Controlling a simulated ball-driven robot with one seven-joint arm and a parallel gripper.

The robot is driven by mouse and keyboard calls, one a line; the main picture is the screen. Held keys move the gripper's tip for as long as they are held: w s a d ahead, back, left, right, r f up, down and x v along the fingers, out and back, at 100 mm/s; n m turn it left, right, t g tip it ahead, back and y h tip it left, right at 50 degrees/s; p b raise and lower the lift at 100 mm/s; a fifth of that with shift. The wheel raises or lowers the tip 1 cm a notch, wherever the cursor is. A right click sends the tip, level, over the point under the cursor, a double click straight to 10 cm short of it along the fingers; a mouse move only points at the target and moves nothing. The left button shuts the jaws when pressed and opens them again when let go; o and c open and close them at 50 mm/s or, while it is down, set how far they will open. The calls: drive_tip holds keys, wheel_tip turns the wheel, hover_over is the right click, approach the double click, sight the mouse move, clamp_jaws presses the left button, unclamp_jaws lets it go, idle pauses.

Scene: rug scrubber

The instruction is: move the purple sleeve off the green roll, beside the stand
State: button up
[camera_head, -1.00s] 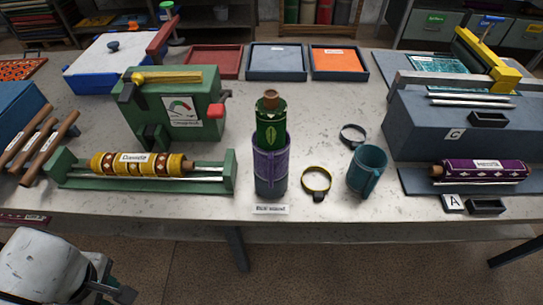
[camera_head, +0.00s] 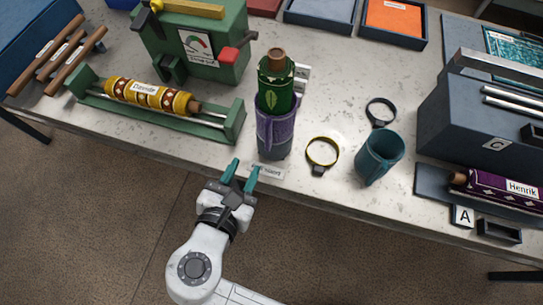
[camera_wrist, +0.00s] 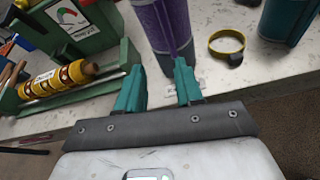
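The green roll (camera_head: 276,95) stands upright with a brown core end showing at its top. The purple sleeve (camera_head: 275,128) is around the roll's lower part, above the dark stand (camera_head: 273,153). The wrist view shows the purple sleeve (camera_wrist: 165,22) close ahead, its top cut off. My gripper (camera_head: 240,174) is at the table's front edge, just in front of the stand. Its teal fingers are apart with nothing between them, and they also show in the wrist view (camera_wrist: 157,82).
A yellow ring clamp (camera_head: 321,152), a dark ring clamp (camera_head: 381,112) and a teal sleeve (camera_head: 379,157) stand to the right. A green cradle with a yellow roll (camera_head: 152,95) is at the left. A green gauge machine (camera_head: 195,45) is behind. Bare tabletop shows around the clamps.

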sight(267, 136)
drive_tip(key=shift+n+t, duration=0.5)
drive_tip(key=shift+n, duration=0.3)
drive_tip(key=w+d+b, duration=0.1)
drive_tip(key=w, duration=0.1)
drive_tip(key=w+d+b, duration=0.3)
drive_tip(key=w, duration=0.1)
drive_tip(key=shift+w+d+f+b, duration=0.2)
drive_tip(key=shift+w+f+b, duration=0.1)
drive_tip(key=shift+f+b, duration=0.1)
drive_tip(key=shift+x, duration=1.05)
drive_tip(key=shift+f, duration=0.1)
clamp_jaws()
